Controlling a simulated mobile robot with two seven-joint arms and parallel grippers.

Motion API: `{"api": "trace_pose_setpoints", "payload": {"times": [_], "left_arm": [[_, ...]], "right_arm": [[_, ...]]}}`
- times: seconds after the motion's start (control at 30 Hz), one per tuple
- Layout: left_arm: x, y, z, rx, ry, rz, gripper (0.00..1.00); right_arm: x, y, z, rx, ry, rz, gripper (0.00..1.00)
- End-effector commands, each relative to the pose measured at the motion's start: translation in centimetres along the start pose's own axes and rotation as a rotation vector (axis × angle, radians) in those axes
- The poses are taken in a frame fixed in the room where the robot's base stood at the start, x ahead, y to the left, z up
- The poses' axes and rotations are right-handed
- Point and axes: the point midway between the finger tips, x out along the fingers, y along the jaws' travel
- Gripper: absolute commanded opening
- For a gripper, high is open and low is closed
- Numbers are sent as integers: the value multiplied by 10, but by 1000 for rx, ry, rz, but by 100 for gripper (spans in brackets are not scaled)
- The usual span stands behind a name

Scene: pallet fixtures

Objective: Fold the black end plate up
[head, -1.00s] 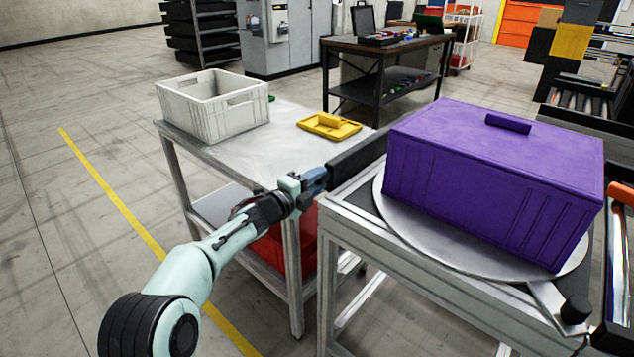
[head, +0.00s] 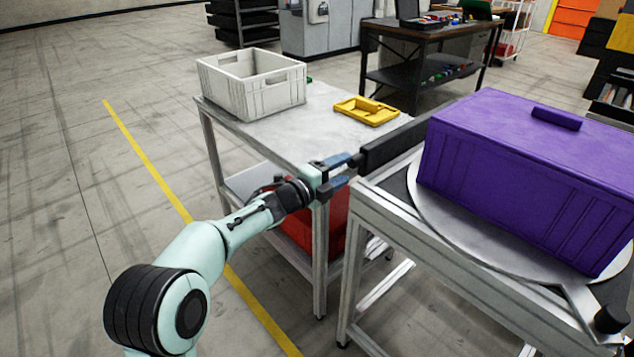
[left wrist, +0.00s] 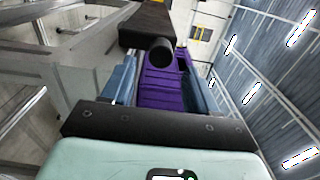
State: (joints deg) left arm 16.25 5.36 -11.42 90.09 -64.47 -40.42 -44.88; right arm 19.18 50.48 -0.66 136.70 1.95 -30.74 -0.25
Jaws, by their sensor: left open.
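The black end plate (head: 395,142) is a dark bar reaching out from the left side of the fixture, beside the purple box (head: 530,175). It looks folded down, roughly level. My left gripper (head: 346,170) is at the plate's outer left end, with its two blue fingers apart. I cannot tell whether they touch the plate. In the left wrist view, a dark round knob (left wrist: 160,53) shows between the open fingers (left wrist: 160,80), with the dark plate (left wrist: 150,22) above and the purple box (left wrist: 162,90) behind. My right gripper is out of view.
The purple box stands on a round metal turntable (head: 455,235) on a metal frame. A metal cart (head: 325,118) behind holds a white crate (head: 250,92) and a yellow tray (head: 366,112). A red bin (head: 335,225) sits on its lower shelf. The floor at left is clear.

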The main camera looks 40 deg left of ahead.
Motion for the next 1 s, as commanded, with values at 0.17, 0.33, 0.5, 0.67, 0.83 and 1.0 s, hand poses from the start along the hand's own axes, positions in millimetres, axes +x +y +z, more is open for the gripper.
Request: {"api": "trace_pose_setpoints", "payload": {"times": [0.17,0.33,0.5,0.67,0.83,1.0], "left_arm": [[-44,-2,0,0,-3,-1,59],[-74,-1,0,0,-1,-1,59],[-89,-1,0,1,0,-1,59],[-92,0,0,1,0,-1,59],[-92,0,0,1,0,-1,59],[-92,0,0,1,1,-1,59]], "right_arm": [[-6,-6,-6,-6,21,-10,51],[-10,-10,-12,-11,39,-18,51],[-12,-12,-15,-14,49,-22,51],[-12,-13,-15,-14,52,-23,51],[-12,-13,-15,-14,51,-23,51],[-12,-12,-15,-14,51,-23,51]]}}
